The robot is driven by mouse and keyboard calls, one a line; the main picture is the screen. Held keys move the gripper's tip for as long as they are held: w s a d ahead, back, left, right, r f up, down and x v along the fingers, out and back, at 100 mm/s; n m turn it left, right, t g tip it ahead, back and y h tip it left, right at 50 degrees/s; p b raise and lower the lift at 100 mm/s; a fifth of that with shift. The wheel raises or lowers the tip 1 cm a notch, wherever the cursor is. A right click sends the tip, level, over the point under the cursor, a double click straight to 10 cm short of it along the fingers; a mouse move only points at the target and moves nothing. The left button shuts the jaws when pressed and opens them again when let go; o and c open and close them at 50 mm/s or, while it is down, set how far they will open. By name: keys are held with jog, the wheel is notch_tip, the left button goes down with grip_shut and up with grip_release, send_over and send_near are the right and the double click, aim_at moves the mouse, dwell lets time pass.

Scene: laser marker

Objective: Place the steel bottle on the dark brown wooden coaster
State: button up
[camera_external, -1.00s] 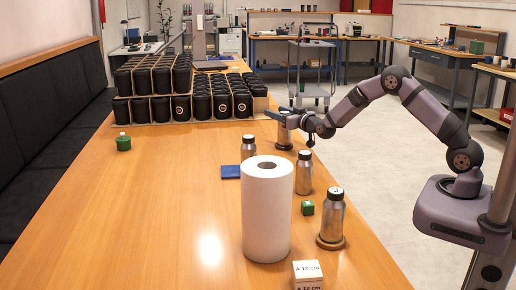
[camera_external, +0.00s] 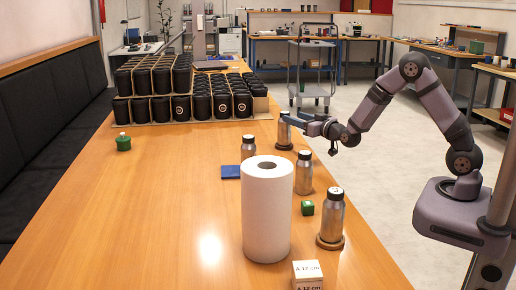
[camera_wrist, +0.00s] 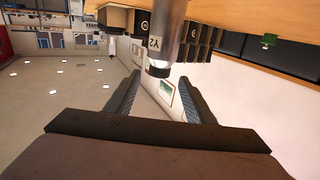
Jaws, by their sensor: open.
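A steel bottle (camera_external: 284,130) stands upright on a dark brown round coaster (camera_external: 284,148) at the far right side of the table. My gripper (camera_external: 291,119) is open, just to the right of this bottle's upper part. In the wrist view my two fingers (camera_wrist: 160,78) are spread apart, and the bottle (camera_wrist: 167,32), labelled Y2 with a dark cap, shows just beyond their tips, apparently not gripped. Two more steel bottles (camera_external: 248,147) (camera_external: 304,174) stand on the table.
A paper towel roll (camera_external: 266,215) stands at the front, near a white A 12 cm block (camera_external: 307,271). Rows of black cups (camera_external: 200,105) fill the back. The left table is clear.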

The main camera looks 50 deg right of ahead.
jog(key=shift+s+a, duration=0.15)
jog(key=shift+s, duration=0.5)
jog(key=shift+r, duration=0.1)
jog(key=s+a+r+n+g+y+p, duration=0.1)
jog(key=s+g+p, duration=0.7)
jog(key=s, duration=1)
jog(key=s+a+r+n+g+y+p, duration=0.2)
jog(key=s+g+p, duration=0.7)
jog(key=s, duration=1)
notch_tip(320, 180, up, 2)
jog(key=a+y+p, duration=0.1)
jog(key=a+p, duration=0.2)
jog(key=shift+r+y, duration=0.25)
jog(key=shift+y, duration=0.05)
